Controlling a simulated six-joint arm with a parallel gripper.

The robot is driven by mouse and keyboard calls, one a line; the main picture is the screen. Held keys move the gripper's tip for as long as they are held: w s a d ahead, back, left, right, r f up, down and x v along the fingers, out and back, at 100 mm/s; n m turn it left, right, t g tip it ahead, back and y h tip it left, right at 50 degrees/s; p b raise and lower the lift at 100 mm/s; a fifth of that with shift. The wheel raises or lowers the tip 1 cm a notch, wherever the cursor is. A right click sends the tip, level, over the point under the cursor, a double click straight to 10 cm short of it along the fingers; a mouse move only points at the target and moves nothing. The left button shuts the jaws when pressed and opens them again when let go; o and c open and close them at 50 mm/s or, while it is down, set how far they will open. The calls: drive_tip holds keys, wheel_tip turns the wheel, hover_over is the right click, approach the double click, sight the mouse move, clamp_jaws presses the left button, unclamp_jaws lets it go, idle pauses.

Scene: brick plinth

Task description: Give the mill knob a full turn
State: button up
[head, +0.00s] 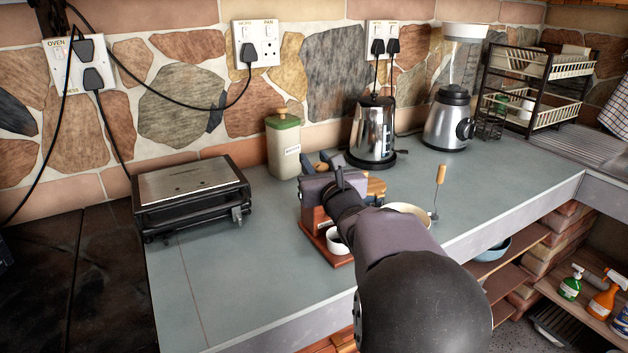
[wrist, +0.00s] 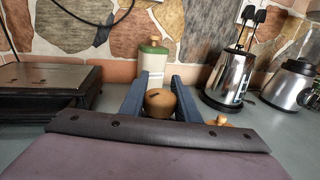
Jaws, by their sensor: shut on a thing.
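The mill (head: 316,216) is a brown wooden box on a reddish base board, standing on the grey counter. My arm covers much of its top in the head view. A white cup (head: 336,241) sits on the board at its front. My gripper (head: 320,165) is over the mill, its dark blue fingers pointing toward the back wall. In the wrist view my gripper (wrist: 163,90) has a finger on each side of a round wooden knob (wrist: 159,103) and is shut on it. The knob's underside is hidden by my gripper's body.
A black grill (head: 190,195) is to the left. A green-lidded canister (head: 283,148) stands behind the mill. A steel kettle (head: 373,130), a blender (head: 450,120) and a pale bowl (head: 408,212) are to the right. The counter's front left is clear.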

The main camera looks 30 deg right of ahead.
drive_tip(key=shift+f+m+h+b, duration=0.1)
drive_tip(key=shift+m+h+b, duration=0.4)
drive_tip(key=shift+b, duration=1.7)
drive_tip(key=shift+d+r+g+h+b, duration=0.2)
drive_tip(key=shift+r+g+h+b, duration=0.15)
drive_tip(key=shift+b, duration=0.35)
drive_tip(key=o, duration=1)
drive_tip(key=shift+f, duration=0.1)
drive_tip(key=shift+o, duration=0.2)
drive_tip(key=shift+s, duration=0.1)
drive_tip(key=shift+s+a+f, duration=0.1)
drive_tip(key=shift+s+a, duration=0.05)
drive_tip(key=shift+s, duration=0.25)
drive_tip(key=shift+b+v, duration=0.55)
drive_tip(key=shift+v, duration=2.7)
drive_tip(key=shift+w, duration=0.1)
